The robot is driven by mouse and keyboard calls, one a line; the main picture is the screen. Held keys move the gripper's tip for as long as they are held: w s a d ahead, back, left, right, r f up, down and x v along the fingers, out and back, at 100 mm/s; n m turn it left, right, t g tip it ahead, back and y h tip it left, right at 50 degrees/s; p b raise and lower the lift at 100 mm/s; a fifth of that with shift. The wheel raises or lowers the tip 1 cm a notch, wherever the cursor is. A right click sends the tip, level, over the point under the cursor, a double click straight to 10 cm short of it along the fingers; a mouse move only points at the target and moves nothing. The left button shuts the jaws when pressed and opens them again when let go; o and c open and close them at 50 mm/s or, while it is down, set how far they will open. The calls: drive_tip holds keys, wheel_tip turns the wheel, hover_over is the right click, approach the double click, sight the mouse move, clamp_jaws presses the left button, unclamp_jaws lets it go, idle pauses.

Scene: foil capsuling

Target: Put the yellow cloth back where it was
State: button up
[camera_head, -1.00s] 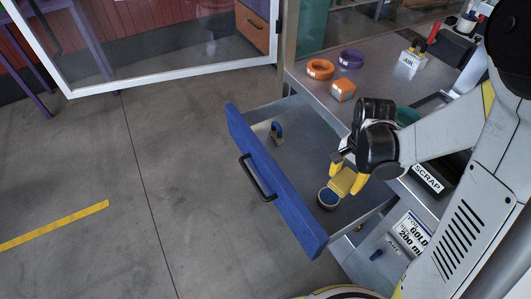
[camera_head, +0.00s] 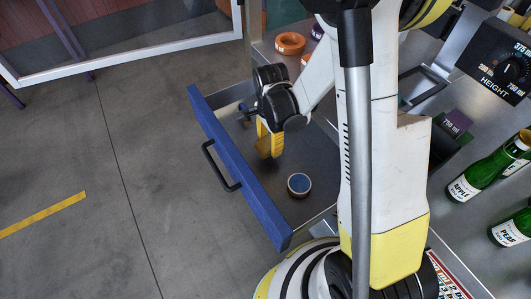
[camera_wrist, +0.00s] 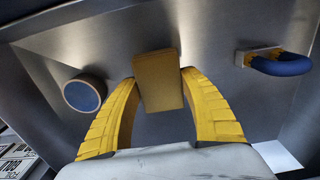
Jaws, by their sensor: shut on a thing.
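The yellow cloth, a small folded yellow-brown block (camera_wrist: 157,80), is between the two yellow fingers of my gripper (camera_wrist: 160,88) in the wrist view. The fingers are shut on it. In the head view my gripper (camera_head: 270,142) points down into the open blue-fronted drawer (camera_head: 230,160), with the cloth (camera_head: 264,147) partly hidden by the fingers. I cannot tell whether the cloth touches the drawer floor.
A round tin with a blue top (camera_head: 299,185) stands in the drawer, nearer than my gripper. A blue-handled tool (camera_wrist: 280,62) lies towards the drawer's far end. Green bottles (camera_head: 480,172) and an orange ring (camera_head: 290,43) are on the worktop.

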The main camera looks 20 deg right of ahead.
sight(266, 150)
drive_tip(key=shift+w+a+f, duration=0.4)
drive_tip(key=shift+w+f, duration=0.1)
drive_tip(key=shift+w, duration=0.05)
drive_tip(key=shift+f+b, duration=1.1)
drive_tip(key=shift+f, duration=0.8)
drive_tip(key=shift+f, duration=0.2)
drive_tip(key=o, duration=1)
drive_tip(key=shift+r, duration=0.15)
